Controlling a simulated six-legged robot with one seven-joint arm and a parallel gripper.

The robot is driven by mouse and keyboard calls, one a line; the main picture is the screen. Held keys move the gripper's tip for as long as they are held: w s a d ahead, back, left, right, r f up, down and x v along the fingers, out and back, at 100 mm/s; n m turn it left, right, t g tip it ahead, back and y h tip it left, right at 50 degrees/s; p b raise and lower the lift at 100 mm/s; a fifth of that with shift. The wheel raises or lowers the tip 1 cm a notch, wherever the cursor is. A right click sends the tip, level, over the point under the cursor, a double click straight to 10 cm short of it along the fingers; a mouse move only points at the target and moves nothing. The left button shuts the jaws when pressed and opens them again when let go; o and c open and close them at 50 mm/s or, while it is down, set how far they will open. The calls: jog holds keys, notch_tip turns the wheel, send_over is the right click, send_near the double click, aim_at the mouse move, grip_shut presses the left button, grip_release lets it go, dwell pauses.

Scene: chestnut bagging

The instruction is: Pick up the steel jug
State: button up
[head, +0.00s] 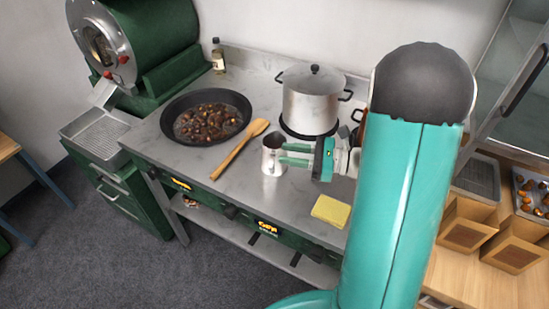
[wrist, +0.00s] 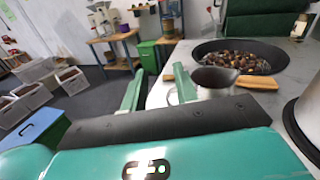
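The steel jug (head: 272,156) stands upright on the grey worktop, right of the wooden spoon, in the head view. My gripper (head: 284,154) reaches in from the right at the jug's height, with its green fingertips at the jug's right side. In the wrist view my gripper (wrist: 158,80) has its two fingers well apart. The jug (wrist: 214,78) shows its dark open mouth there, mostly right of the right finger, which overlaps its left edge. Its handle (wrist: 171,97) seems to lie between the fingers, close to the right one. The jug's lower part is hidden by my gripper.
A black pan of chestnuts (head: 207,117) and the wooden spoon (head: 240,149) lie left of the jug. A large steel pot (head: 310,102) stands behind it. A yellow sponge (head: 330,210) lies near the front edge. Open boxes (head: 468,222) stand at the right.

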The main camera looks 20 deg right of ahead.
notch_tip(320, 180, down, 8)
jog(key=shift+w+a+f, duration=0.1)
jog(key=shift+r+x, duration=0.2)
jog(key=shift+x, duration=3.6)
grip_shut()
